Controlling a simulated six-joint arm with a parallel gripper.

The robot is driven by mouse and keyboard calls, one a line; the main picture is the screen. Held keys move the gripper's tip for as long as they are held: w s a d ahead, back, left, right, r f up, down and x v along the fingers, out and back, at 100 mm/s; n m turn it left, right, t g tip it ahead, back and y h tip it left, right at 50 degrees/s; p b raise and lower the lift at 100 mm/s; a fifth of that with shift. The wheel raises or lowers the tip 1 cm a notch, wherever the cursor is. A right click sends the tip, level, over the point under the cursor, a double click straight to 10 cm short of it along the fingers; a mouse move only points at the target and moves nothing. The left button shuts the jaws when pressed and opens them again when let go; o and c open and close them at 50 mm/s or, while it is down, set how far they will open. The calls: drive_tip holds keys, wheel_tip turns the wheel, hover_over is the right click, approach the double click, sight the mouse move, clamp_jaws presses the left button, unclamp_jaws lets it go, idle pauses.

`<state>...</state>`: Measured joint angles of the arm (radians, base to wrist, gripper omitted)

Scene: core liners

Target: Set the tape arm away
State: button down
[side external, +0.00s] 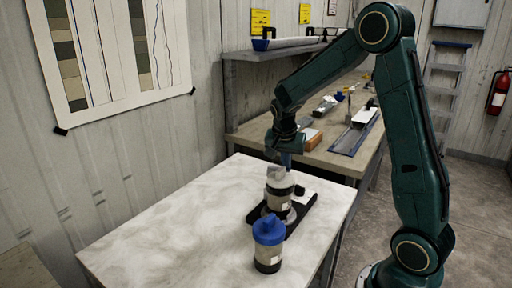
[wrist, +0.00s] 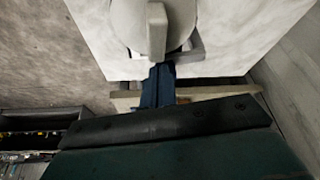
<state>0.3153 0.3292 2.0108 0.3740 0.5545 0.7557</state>
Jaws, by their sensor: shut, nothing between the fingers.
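On the pale table a jar with a grey cap (side external: 279,174) stands upright on a flat black base (side external: 296,213). My gripper (side external: 286,160) points down right at the cap, its fingers shut and holding nothing. In the wrist view the shut blue fingers (wrist: 157,85) end beside the round grey cap (wrist: 178,12), with a raised grey bar (wrist: 157,28) across it. I cannot tell whether they touch it. I cannot single out the tape arm with certainty.
A jar with a blue cap (side external: 268,240) stands near the table's front edge, in front of the base. The left half of the pale table (side external: 165,225) is clear. Behind is a bench (side external: 330,155) with a tray and an orange block (side external: 312,139).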

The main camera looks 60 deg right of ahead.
drive_tip(key=d+n, duration=0.1)
drive_tip(key=n, duration=0.1)
drive_tip(key=d+n+t, duration=0.1)
drive_tip(key=d+n, duration=0.1)
drive_tip(key=n, duration=0.1)
drive_tip(key=shift+d+t+y, duration=0.15)
drive_tip(key=shift+t+y, duration=0.15)
drive_tip(key=shift+y, duration=0.1)
drive_tip(key=shift+w+d+n+t+y, duration=0.25)
drive_tip(key=shift+d+n, duration=0.3)
drive_tip(key=shift+n, duration=0.25)
drive_tip(key=shift+w+d+n+t+y, duration=0.15)
drive_tip(key=shift+w+d+n+y, duration=0.1)
drive_tip(key=shift+d+n, duration=0.45)
drive_tip(key=shift+a, duration=0.1)
drive_tip(key=shift+r, duration=0.15)
drive_tip(key=v, duration=0.9)
drive_tip(key=shift+s+r, duration=0.2)
drive_tip(key=shift+r, duration=0.1)
drive_tip(key=shift+a, duration=0.1)
